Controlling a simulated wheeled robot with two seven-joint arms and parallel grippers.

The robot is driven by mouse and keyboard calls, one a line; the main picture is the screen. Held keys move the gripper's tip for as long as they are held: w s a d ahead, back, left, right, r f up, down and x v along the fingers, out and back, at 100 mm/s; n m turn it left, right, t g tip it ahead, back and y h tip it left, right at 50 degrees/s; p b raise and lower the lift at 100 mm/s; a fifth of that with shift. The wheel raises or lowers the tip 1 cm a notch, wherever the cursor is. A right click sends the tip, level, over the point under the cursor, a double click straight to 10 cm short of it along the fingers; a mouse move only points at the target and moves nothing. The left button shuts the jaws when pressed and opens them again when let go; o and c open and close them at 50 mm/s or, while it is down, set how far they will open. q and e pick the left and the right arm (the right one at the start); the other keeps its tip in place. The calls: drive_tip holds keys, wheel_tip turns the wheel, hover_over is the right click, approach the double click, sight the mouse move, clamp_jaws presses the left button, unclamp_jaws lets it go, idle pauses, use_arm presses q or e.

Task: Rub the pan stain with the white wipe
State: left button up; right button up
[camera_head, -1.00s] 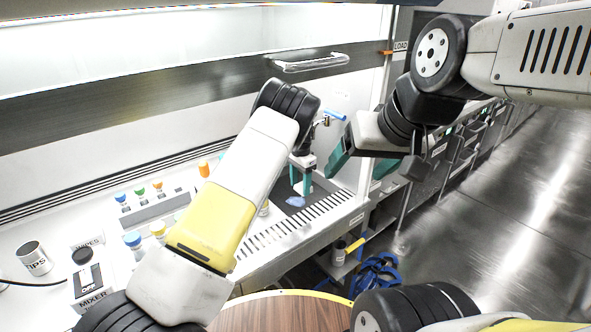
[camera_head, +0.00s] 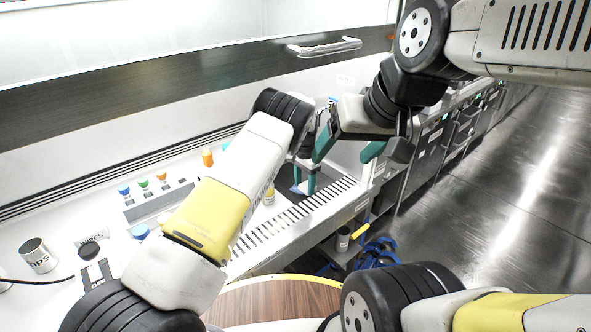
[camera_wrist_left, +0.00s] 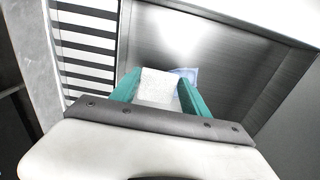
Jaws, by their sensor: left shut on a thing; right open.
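My left gripper (camera_head: 304,184) reaches down into the metal pan, its arm crossing the middle of the head view. In the left wrist view its teal fingers (camera_wrist_left: 157,90) are shut on the white wipe (camera_wrist_left: 158,86). The pan (camera_wrist_left: 232,48) is a sunken, shiny grey floor there. The pale blue stain (camera_wrist_left: 188,75) shows just beyond the wipe, partly hidden by it and a finger. I cannot tell whether the wipe touches the pan floor. My right gripper (camera_head: 348,147) is open and empty, above and right of the left one.
A slotted grille (camera_head: 292,214) runs along the bench front; it also shows beside the pan in the wrist view (camera_wrist_left: 85,60). Several coloured-cap vials stand in a rack (camera_head: 160,203) at left. A TIPS cup (camera_head: 38,256) is at far left. A metal handle (camera_head: 323,47) is above.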

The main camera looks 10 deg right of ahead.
sight(292, 186)
use_arm(q)
drive_tip(key=shift+f, duration=1)
idle(0.5)
drive_tip(key=shift+w+a+r, duration=0.1)
drive_tip(key=shift+w+a, duration=0.45)
drive_tip(key=shift+w, duration=0.25)
drive_tip(key=shift+w+a, duration=0.5)
drive_tip(key=shift+w, duration=0.3)
drive_tip(key=shift+w+a, duration=0.5)
drive_tip(key=shift+w, duration=0.25)
drive_tip(key=shift+w+a, duration=0.5)
drive_tip(key=shift+w, duration=0.25)
